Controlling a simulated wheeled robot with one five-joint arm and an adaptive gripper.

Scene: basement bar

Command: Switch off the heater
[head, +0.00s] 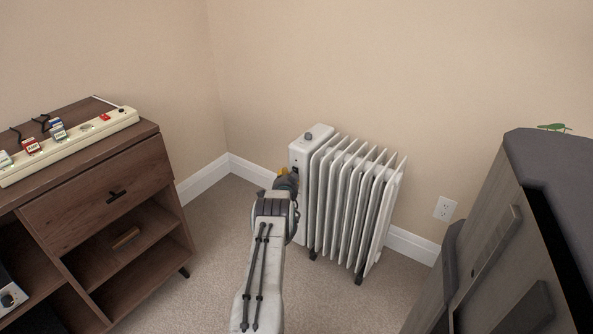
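The heater (352,205) is a white oil radiator with several upright fins. It stands on the carpet in front of the back wall, at the centre of the head view. Its end panel (297,160) faces left, with dark details on it, and a small grey knob (308,136) sits on top.
A brown wooden cabinet (98,208) stands at the left, with a cream power strip (75,140) and several plugs on top. A dark grey-topped cabinet (555,170) is at the right. A wall outlet (445,208) is right of the heater. Carpet (215,255) is clear between the left cabinet and my arm.

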